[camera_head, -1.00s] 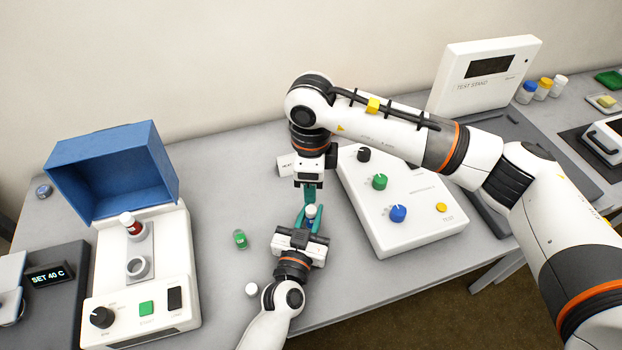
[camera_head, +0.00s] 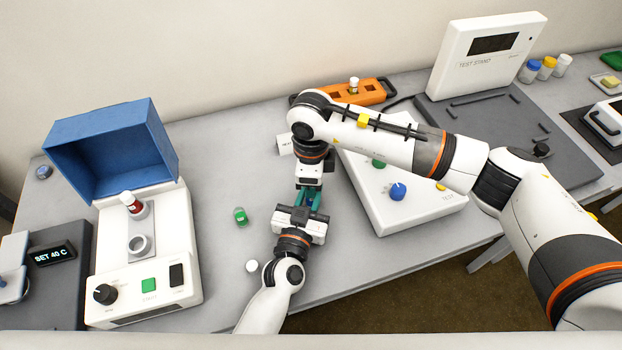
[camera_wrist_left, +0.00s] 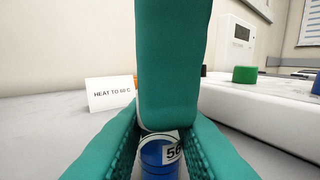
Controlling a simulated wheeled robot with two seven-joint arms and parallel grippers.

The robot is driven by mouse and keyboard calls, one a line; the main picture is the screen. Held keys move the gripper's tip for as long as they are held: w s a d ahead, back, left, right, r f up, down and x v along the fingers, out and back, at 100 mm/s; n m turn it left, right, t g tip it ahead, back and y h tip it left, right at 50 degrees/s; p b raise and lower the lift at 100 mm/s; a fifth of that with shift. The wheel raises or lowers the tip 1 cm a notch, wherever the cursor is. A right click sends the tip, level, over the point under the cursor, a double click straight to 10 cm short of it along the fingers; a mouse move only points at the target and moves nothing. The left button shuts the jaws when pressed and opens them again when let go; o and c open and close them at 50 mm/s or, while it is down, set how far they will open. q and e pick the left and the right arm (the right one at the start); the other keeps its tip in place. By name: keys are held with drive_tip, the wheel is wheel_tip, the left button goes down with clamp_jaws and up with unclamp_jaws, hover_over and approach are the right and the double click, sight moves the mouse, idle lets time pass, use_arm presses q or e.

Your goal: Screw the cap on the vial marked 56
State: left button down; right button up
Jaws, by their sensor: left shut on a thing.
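The vial marked 56 (camera_wrist_left: 160,155) is blue with a white label and stands between the teal fingers of my left gripper (camera_wrist_left: 155,160), which is shut on it. In the head view, my left gripper (camera_head: 308,207) holds it above the table's front part. My right gripper (camera_head: 310,190) points down from above, right over the vial. One broad teal finger of it fills the middle of the left wrist view and hides the vial's top. A cap there cannot be made out clearly, nor whether the right jaws are shut. A loose white round piece (camera_head: 252,267) lies on the table.
A green vial (camera_head: 240,217) lies left of the grippers. A white device with a blue lid (camera_head: 110,160) holds a red vial (camera_head: 132,203). A knobbed white panel (camera_head: 425,212) is close at right. An orange holder (camera_head: 370,91) stands behind my right arm. A sign (camera_wrist_left: 109,92) stands behind.

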clamp_jaws()
drive_tip(key=m, duration=0.3)
idle(0.3)
drive_tip(key=shift+o, duration=1.3)
unclamp_jaws()
